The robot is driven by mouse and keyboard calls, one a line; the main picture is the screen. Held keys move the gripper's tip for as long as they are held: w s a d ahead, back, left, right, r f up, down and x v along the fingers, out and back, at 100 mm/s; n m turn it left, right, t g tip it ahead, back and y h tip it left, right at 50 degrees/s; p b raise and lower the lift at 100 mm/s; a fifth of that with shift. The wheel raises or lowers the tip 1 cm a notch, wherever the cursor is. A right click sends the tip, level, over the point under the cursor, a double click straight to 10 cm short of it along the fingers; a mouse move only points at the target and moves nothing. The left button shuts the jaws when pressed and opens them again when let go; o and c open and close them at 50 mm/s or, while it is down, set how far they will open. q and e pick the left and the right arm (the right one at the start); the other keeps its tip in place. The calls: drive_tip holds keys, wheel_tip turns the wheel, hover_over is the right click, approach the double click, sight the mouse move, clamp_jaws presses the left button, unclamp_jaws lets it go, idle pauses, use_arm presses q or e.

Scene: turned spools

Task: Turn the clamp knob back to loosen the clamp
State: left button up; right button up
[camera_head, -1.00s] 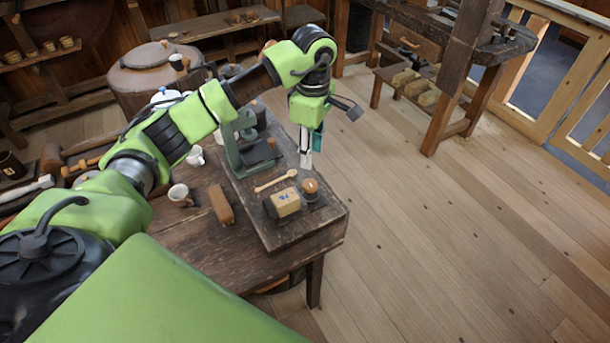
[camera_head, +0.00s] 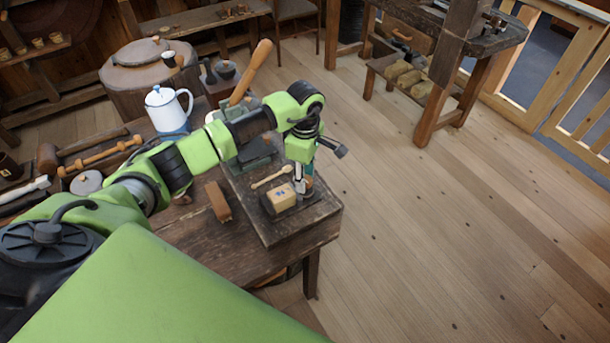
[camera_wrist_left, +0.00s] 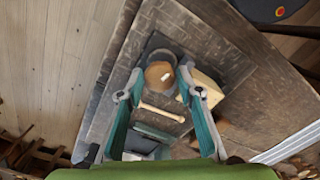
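The round wooden knob (camera_wrist_left: 159,76) sits in a dark round mount near the board's edge in the left wrist view. In the head view it is mostly hidden behind my gripper. A pale wooden block (camera_head: 283,197) with a blue mark lies beside it; the block (camera_wrist_left: 206,86) also shows in the wrist view. My left gripper (camera_head: 304,189) points down over the knob. In the wrist view my left gripper (camera_wrist_left: 159,80) is open, with one fingertip on each side of the knob. I cannot tell whether they touch it. My right gripper is not in view.
A grey-green bench tool (camera_head: 256,153) stands behind the spoon, and a white kettle (camera_head: 167,108) farther back. The floor to the right is clear.

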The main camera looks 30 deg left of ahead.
use_arm(q)
drive_tip(key=c, duration=0.5)
drive_tip(key=shift+n, duration=0.4)
drive_tip(key=n+b, duration=0.2)
drive_tip(key=n, duration=0.1)
drive_tip(key=n+b, duration=0.1)
drive_tip(key=n, duration=0.4)
drive_tip(key=n+b, duration=0.1)
drive_tip(key=n, duration=0.4)
drive_tip(key=n+b, duration=0.1)
drive_tip(key=n, duration=0.3)
drive_tip(key=shift+r+n, duration=0.1)
drive_tip(key=shift+n, duration=0.5)
drive_tip(key=shift+w, duration=0.1)
